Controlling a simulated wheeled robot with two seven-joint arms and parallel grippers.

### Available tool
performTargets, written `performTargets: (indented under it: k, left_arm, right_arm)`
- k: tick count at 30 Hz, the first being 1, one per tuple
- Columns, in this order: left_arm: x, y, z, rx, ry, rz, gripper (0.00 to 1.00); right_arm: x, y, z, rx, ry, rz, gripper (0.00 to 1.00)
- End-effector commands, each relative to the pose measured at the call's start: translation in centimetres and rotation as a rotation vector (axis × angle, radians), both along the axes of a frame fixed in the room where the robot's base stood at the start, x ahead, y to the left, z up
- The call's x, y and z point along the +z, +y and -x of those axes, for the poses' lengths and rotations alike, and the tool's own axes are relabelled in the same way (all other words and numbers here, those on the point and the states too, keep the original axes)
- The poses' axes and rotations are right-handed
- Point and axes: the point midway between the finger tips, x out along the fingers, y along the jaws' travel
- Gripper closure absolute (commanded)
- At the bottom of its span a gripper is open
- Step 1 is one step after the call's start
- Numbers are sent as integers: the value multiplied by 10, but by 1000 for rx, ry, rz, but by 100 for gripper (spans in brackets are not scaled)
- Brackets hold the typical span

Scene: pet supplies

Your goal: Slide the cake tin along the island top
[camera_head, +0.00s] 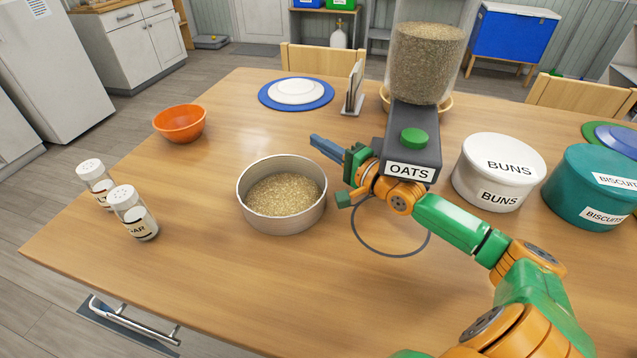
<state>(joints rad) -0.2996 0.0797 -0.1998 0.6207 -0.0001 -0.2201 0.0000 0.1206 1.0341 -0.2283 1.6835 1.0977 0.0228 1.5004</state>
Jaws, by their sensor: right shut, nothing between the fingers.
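The cake tin (247,211) is a round grey metal tin with a grainy tan fill, standing upright on the wooden island top (190,240), left of the middle. My right gripper (328,149) is shut and empty beyond the tin's upper right rim; I cannot tell whether it touches the tin. Its arm reaches in from the lower right. A thin dark ring (372,246) is marked on the top to the right of the tin, below the oats dispenser (427,147); my arm hides part of it. My left gripper is not in view.
Two white-capped shakers (138,222) stand at left and an orange bowl (180,124) behind them. A plate (296,92) on a blue mat and a napkin holder (354,92) are behind the tin. The buns canister (497,172) and teal biscuits canister (583,187) stand right. The front is clear.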

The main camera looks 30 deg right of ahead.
Motion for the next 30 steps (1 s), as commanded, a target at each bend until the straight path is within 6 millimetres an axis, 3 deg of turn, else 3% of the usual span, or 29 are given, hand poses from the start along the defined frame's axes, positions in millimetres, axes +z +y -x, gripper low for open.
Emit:
performTargets:
  k: [1, 6, 10, 22, 30]
  left_arm:
    - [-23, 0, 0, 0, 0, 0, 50]
    - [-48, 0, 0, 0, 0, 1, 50]
    - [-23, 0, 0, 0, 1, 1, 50]
    - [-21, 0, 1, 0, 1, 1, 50]
    - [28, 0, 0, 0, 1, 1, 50]
  right_arm:
    - [-27, 1, 1, 2, 7, -4, 100]
    - [-54, 2, 1, 2, 6, -6, 100]
    - [-41, 8, 4, 2, 7, -7, 100]
    - [-45, 11, 6, 2, 5, -4, 100]
    - [-37, 39, 24, 3, 8, -9, 100]
